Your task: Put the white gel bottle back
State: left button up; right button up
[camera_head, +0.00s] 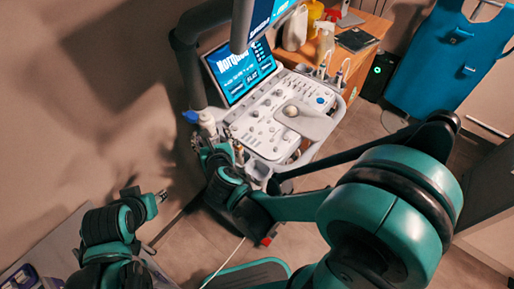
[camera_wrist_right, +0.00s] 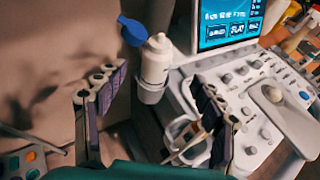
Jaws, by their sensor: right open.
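The white gel bottle (camera_wrist_right: 155,62) stands upright in a white cup holder (camera_wrist_right: 150,94) on the left side of the ultrasound cart. Its blue cap (camera_wrist_right: 133,31) is flipped to the left. The bottle also shows in the head view (camera_head: 207,122), just above my right gripper (camera_head: 218,150). In the right wrist view my right gripper (camera_wrist_right: 157,95) is open, its fingers apart and empty, with the bottle beyond the gap between them. My left gripper (camera_head: 156,199) is at the lower left in the head view, away from the bottle; its jaw opening is too small to read.
The cart's control panel (camera_head: 270,118) and lit screen (camera_head: 242,70) are right of the bottle. A wall lies close on the left. A wooden desk (camera_head: 366,28) with bottles stands behind. A blue apron (camera_head: 445,60) hangs at right.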

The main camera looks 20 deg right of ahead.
jog(key=d+m, duration=0.2)
jog(key=m, duration=0.1)
jog(key=s+d+m+g+h, duration=0.1)
jog(key=d+m, duration=0.2)
jog(key=s+d+m, duration=0.1)
jog(key=d+m, duration=0.1)
jog(key=m, duration=0.1)
jog(key=shift+s+d+r+m+g, duration=0.1)
jog(key=shift+d+r+m+g, duration=0.3)
jog(key=s+d+m+g, duration=0.2)
jog(key=s+d+m, duration=0.2)
jog(key=m, duration=0.9)
jog(key=s+d+m+g, duration=0.2)
jog(key=s+d+m, duration=0.3)
jog(key=s+m, duration=0.5)
jog(key=m, duration=0.3)
jog(key=shift+s+d+g+y, duration=0.15)
jog(key=shift+s+g+y, duration=0.15)
jog(key=shift+s, duration=0.1)
